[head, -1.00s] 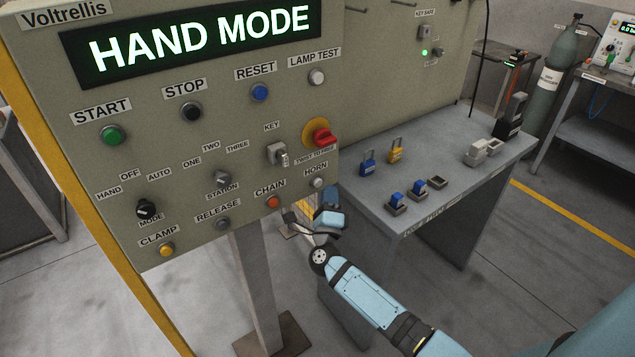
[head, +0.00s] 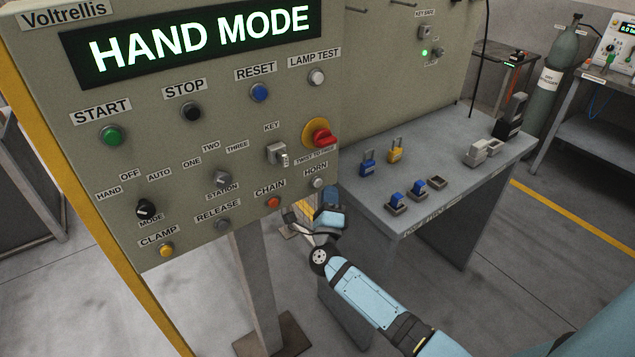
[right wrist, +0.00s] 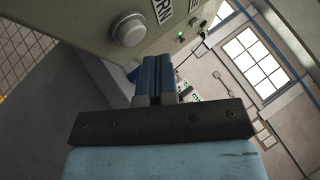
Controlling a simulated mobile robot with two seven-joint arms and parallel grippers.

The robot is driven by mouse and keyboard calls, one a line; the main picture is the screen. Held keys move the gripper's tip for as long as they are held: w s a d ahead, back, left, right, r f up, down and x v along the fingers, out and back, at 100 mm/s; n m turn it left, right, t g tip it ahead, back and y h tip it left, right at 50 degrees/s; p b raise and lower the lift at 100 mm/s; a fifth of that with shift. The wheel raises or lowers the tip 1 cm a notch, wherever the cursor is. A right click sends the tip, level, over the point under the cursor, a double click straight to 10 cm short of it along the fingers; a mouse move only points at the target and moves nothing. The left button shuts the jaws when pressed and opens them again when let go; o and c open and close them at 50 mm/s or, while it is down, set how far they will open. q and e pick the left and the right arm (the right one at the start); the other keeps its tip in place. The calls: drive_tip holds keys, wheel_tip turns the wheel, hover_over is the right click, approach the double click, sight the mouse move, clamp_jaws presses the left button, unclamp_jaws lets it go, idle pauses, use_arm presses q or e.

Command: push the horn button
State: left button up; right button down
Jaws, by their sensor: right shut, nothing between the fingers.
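The horn button (head: 318,183) is a small pale grey round button under the HORN label, at the lower right of the control panel (head: 240,130). It also shows large in the right wrist view (right wrist: 128,30), up and left of the fingers. The fingertips look apart from the button. My left gripper is not in view.
The orange chain button (head: 272,202) and the red twist knob (head: 324,136) are close to the horn button. A grey bench (head: 450,190) with padlocks (head: 396,150) stands right of the panel. A post (head: 257,290) stands below the panel.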

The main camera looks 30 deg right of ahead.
drive_tip(key=shift+w, duration=0.1)
idle(0.5)
drive_tip(key=shift+w, duration=0.35)
drive_tip(key=shift+w+b, duration=0.2)
drive_tip(key=shift+b, duration=0.15)
drive_tip(key=shift+w, duration=0.3)
idle(0.5)
drive_tip(key=shift+s, duration=0.95)
